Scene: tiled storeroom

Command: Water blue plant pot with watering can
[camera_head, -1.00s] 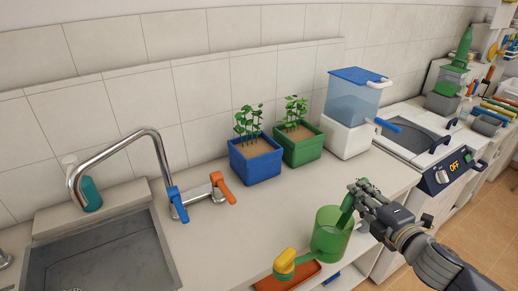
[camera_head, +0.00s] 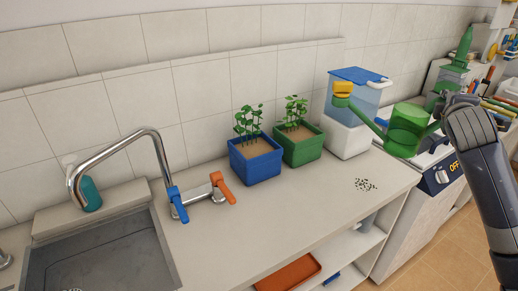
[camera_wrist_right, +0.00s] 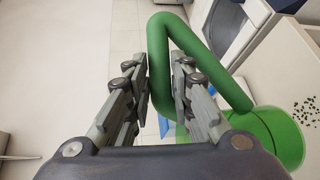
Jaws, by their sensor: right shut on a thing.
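The blue plant pot (camera_head: 256,168) with a leafy green plant stands upright on the counter near the tiled wall. The green watering can (camera_head: 405,135) is held in the air over the right end of the counter. Its spout reaches up and left to a yellow head (camera_head: 343,88), in front of the clear blue-lidded tank and apart from the pot. My right gripper (camera_head: 440,106) is shut on the can's handle. In the right wrist view the green handle (camera_wrist_right: 158,65) passes between the fingers of this gripper (camera_wrist_right: 164,90). My left gripper is not in view.
A green plant pot (camera_head: 302,149) stands close beside the blue one. A tank with a white base (camera_head: 346,138) is to its right. Small dark specks (camera_head: 366,184) lie on the counter. A faucet (camera_head: 150,140) and sink are at left. The counter's front middle is clear.

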